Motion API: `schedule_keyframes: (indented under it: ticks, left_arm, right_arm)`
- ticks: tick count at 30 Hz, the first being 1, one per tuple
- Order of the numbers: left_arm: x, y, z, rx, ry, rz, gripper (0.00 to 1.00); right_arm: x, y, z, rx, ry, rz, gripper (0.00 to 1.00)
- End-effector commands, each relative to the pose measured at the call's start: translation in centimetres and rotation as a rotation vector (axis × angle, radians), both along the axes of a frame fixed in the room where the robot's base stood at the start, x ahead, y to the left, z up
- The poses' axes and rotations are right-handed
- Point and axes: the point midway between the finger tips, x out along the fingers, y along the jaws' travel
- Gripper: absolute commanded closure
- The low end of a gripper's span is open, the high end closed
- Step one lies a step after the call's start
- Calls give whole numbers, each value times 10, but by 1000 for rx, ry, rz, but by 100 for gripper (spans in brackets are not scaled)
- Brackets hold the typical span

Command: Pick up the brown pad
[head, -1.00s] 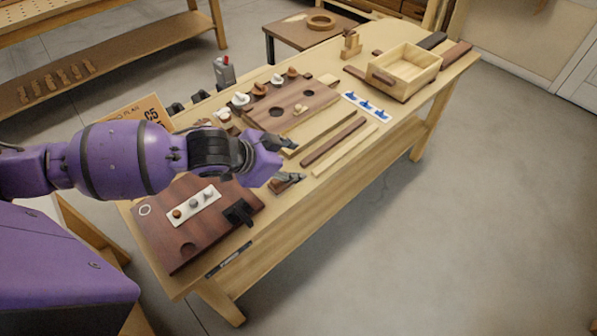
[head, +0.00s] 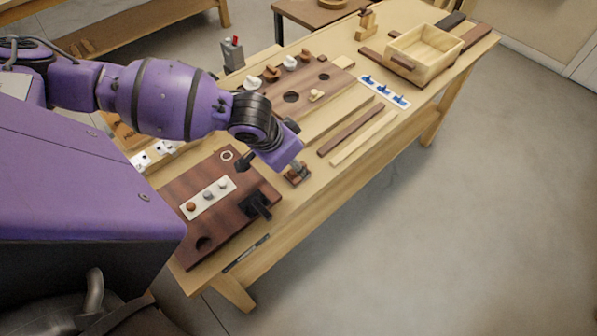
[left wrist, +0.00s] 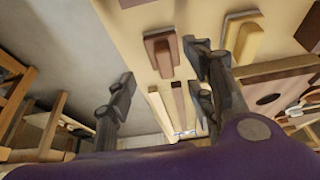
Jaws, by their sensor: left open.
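The brown pad (left wrist: 160,52), a dark brown block on a wider brown base, lies on the bench near its front edge. In the left wrist view it shows between and beyond my fingers. In the head view only part of the brown pad (head: 291,181) shows, beside my fingers. My left gripper (head: 280,160) is open and empty, pointing down over the bench by the pad. Its spread fingers also show in the left wrist view (left wrist: 162,88). A light wood pad (left wrist: 243,38) of similar shape lies beside the brown one. My right gripper is not in view.
A dark brown board (head: 228,220) with a white strip of knobs lies near the gripper. A brown strip (head: 350,130) and a light strip (head: 362,139) lie farther along the bench. A wooden box (head: 425,55) stands at the far end.

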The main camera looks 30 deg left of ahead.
Motion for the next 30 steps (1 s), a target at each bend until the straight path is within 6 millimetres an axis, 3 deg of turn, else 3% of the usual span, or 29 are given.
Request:
schedule_keyframes:
  ticks: [6,15,26,30]
  left_arm:
    - [12,-5,-29,-1,-1,-1,52]
    - [15,-5,-34,0,-2,-1,52]
    - [14,-5,-34,0,-2,-1,98]
    - [14,-5,-34,0,-1,-1,100]
  right_arm:
    - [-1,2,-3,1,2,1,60]
    - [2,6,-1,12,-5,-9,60]
    - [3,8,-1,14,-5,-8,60]
    - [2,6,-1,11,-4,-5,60]
